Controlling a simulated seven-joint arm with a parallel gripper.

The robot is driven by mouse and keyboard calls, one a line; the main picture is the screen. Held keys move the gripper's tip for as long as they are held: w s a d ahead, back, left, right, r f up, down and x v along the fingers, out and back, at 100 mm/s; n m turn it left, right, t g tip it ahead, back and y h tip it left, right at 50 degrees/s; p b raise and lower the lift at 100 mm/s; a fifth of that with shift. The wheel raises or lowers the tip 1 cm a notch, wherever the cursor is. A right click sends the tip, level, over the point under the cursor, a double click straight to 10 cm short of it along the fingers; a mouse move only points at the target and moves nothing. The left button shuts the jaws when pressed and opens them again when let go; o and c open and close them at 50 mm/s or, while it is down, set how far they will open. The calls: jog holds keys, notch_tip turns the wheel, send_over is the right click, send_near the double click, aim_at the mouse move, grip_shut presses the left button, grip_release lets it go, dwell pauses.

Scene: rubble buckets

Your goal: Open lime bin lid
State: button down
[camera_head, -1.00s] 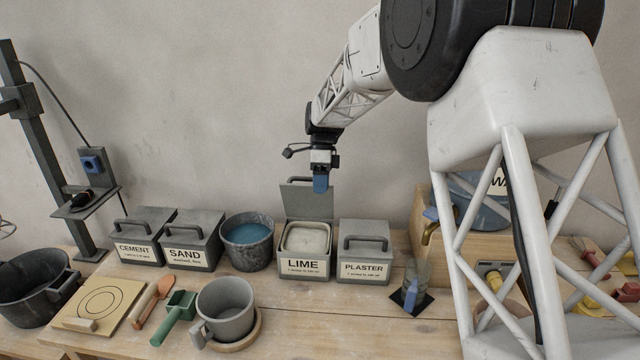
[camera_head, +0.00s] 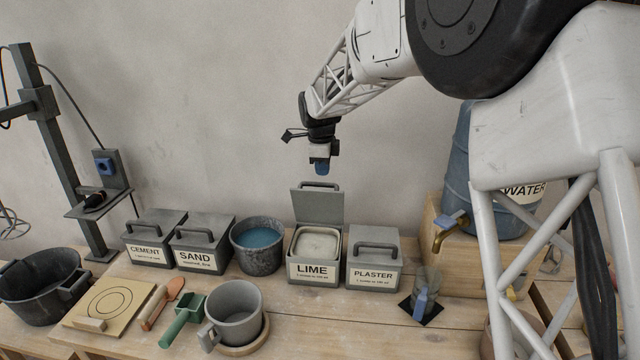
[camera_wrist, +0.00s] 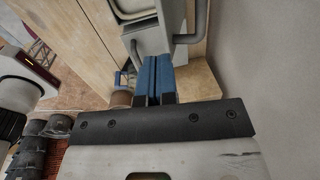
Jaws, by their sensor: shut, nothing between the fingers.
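The lime bin (camera_head: 313,267) is a grey box labelled LIME on the bench, with pale powder (camera_head: 316,243) inside. Its lid (camera_head: 318,206) stands upright at the back of the bin, handle at the top, so the bin is open. My gripper (camera_head: 322,168) is above the raised lid, apart from it, with blue fingertips pointing down. In the wrist view the blue fingers (camera_wrist: 156,78) lie together with nothing between them.
The closed plaster bin (camera_head: 373,262) stands to the right, and a bucket of blue liquid (camera_head: 257,246) to the left. Closed sand (camera_head: 203,246) and cement (camera_head: 153,238) bins are further left. A grey mug (camera_head: 233,312) and a green scoop (camera_head: 184,320) lie in front.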

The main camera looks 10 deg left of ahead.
jog(key=shift+w+a+r+t, duration=0.35)
jog(key=shift+r+t, duration=0.15)
jog(key=shift+r, duration=0.1)
jog(key=shift+w+a+r+t, duration=0.3)
jog(key=shift+r+t, duration=0.2)
jog(key=shift+r, duration=0.05)
jog(key=shift+f, duration=0.15)
send_over(320, 203)
jog(key=shift+s+f+x, duration=0.1)
jog(key=shift+s+x, duration=0.2)
jog(key=shift+x, duration=1.25)
jog(key=shift+s+f+x, duration=0.1)
jog(key=shift+s+x, duration=0.2)
jog(key=shift+x, duration=1.25)
jog(key=shift+s+f+x, duration=0.1)
jog(key=shift+s+x, duration=0.2)
jog(key=shift+x, duration=1.2)
jog(key=shift+w+a, duration=0.1)
jog(key=shift+a, duration=0.1)
jog(key=shift+w+r+g, duration=0.15)
jog(key=shift+w+g, duration=0.45)
jog(key=shift+w, duration=0.45)
jog(key=shift+w+r, duration=0.15)
jog(key=shift+w, duration=0.85)
jog(key=shift+r, duration=0.15)
notch_tip(320, 203, up, 10)
jog(key=shift+s, duration=0.4)
